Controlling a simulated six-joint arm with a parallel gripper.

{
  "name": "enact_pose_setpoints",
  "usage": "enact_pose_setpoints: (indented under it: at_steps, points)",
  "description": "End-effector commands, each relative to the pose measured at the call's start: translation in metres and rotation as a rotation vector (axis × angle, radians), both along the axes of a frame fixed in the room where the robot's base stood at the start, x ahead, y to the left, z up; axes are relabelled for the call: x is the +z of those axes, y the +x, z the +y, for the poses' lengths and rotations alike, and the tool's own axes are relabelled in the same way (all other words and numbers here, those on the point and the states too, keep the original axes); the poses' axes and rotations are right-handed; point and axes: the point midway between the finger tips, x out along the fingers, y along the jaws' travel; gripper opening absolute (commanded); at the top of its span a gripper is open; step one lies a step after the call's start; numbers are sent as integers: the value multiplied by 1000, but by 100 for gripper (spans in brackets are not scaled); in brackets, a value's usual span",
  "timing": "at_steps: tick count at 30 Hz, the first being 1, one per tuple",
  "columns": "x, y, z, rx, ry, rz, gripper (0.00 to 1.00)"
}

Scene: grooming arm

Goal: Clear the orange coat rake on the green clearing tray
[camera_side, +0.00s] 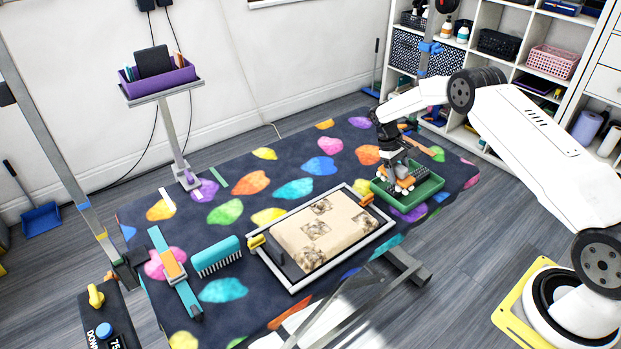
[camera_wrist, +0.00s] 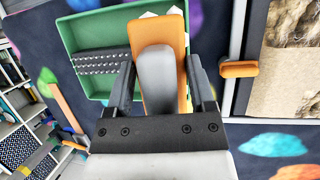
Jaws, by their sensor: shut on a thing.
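The green clearing tray (camera_side: 433,190) lies on the right part of the patterned table mat, and its green wall also shows in the wrist view (camera_wrist: 75,35). My gripper (camera_side: 399,180) is down over the tray. In the wrist view its fingers (camera_wrist: 160,66) are shut on the orange coat rake (camera_wrist: 176,32), with a rounded grey part of it between them. The rake is over the tray; whether it touches the floor is hidden. A dark strip with rows of metal pins (camera_wrist: 100,62) shows in the tray, left of the rake; I cannot tell whether it belongs to the rake.
A teal comb (camera_side: 216,257) and a teal-and-orange tool (camera_side: 174,270) lie further left. A purple bin (camera_side: 158,82) stands on a post behind.

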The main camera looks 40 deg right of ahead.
Motion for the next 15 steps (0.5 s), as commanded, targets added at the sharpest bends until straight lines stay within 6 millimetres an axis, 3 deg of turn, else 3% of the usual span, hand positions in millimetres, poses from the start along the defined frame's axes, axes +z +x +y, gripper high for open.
enact_pose_setpoints:
  at_steps: [15]
  points:
    - [-3,0,0,0,0,0,23]
